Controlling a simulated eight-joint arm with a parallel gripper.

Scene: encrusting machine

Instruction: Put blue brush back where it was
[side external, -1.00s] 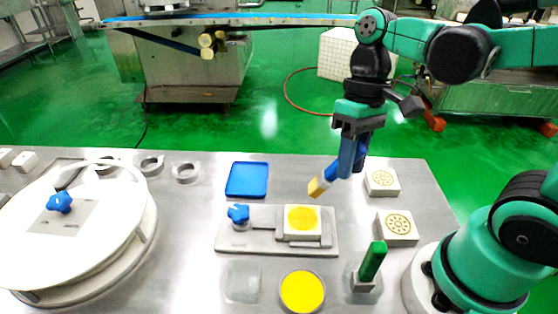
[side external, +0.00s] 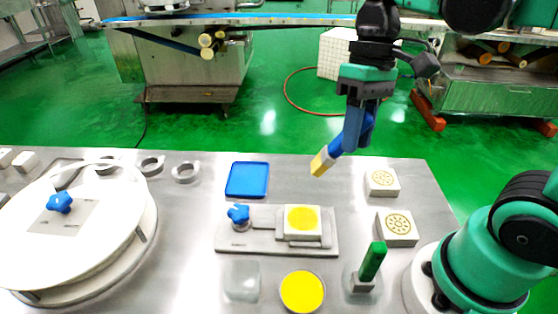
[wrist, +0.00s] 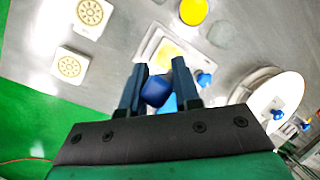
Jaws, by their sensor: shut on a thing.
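My gripper (side external: 357,138) is shut on the blue brush (side external: 341,146) and holds it tilted above the far part of the table, its yellow bristle end down and to the left. A flat blue tray (side external: 247,180) lies empty on the table, left of and below the brush in the side view. A green brush (side external: 372,262) stands in a clear holder (side external: 362,283) at the front right. A second clear container (side external: 242,282) stands front centre.
A grey plate (side external: 262,243) bears a blue knob (side external: 238,213) and a mould with a yellow top (side external: 302,218). A yellow-filled dish (side external: 302,291), two patterned white moulds (side external: 382,182) and a large round white lid (side external: 75,225) stand around it. Bare table lies between the tray and moulds.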

